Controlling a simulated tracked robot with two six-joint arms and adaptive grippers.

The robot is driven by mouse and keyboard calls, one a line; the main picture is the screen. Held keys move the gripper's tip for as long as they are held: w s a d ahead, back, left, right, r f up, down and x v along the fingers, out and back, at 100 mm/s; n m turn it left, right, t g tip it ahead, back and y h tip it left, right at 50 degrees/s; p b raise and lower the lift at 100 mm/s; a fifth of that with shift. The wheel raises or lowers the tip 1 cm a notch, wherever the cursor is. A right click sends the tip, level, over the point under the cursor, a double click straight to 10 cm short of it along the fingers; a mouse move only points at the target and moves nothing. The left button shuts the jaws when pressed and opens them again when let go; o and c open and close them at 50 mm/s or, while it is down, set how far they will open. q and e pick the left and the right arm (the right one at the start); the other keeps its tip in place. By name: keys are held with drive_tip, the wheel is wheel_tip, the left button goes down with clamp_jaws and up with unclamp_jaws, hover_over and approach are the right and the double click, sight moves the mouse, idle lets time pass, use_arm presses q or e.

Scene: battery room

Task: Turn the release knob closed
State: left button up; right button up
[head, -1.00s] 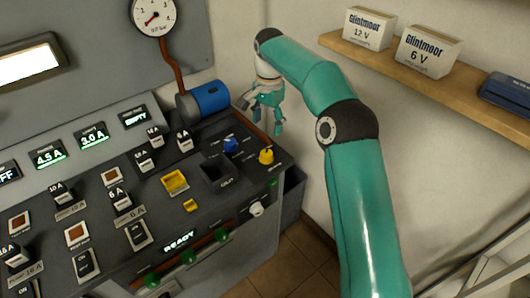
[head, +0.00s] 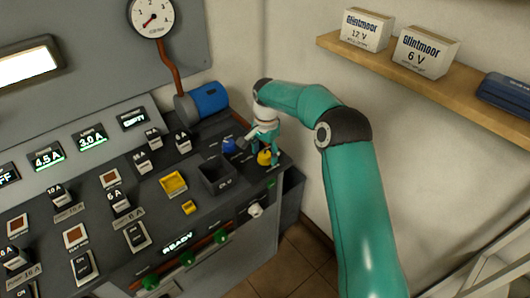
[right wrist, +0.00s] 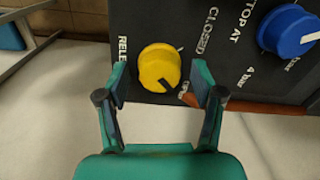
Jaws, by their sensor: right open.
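The yellow release knob (head: 264,158) is at the right end of the console. In the right wrist view the knob (right wrist: 158,66) shows its dark mark pointing to the lower right, toward a small, partly readable label. The word CLOSED is printed to the knob's upper right. My right gripper (head: 266,147) is over the knob. In the right wrist view its open fingers (right wrist: 160,76) stand on either side of the knob, with gaps visible. I cannot tell how far the fingertips are from the panel. My left gripper is not in view.
A blue knob (head: 229,145) marked STOP AT sits close to the yellow one. A dark open-topped box (head: 217,176) and a yellow square part (head: 173,184) are to the left. A shelf (head: 385,65) with boxes is at upper right.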

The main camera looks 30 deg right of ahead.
drive_tip(key=c, duration=1.1)
drive_tip(key=shift+c, duration=0.2)
drive_tip(key=shift+r+n, duration=0.1)
drive_tip(key=shift+n, duration=0.4)
drive_tip(key=n, duration=0.3)
drive_tip(key=shift+n+p, duration=0.35)
drive_tip(key=shift+n, duration=0.05)
drive_tip(key=n, duration=0.4)
drive_tip(key=shift+p, duration=0.35)
drive_tip(key=n, duration=0.5)
drive_tip(key=shift+w+r+p, duration=0.1)
drive_tip(key=shift+p, duration=0.2)
drive_tip(key=n, duration=0.4)
drive_tip(key=shift+d, duration=0.1)
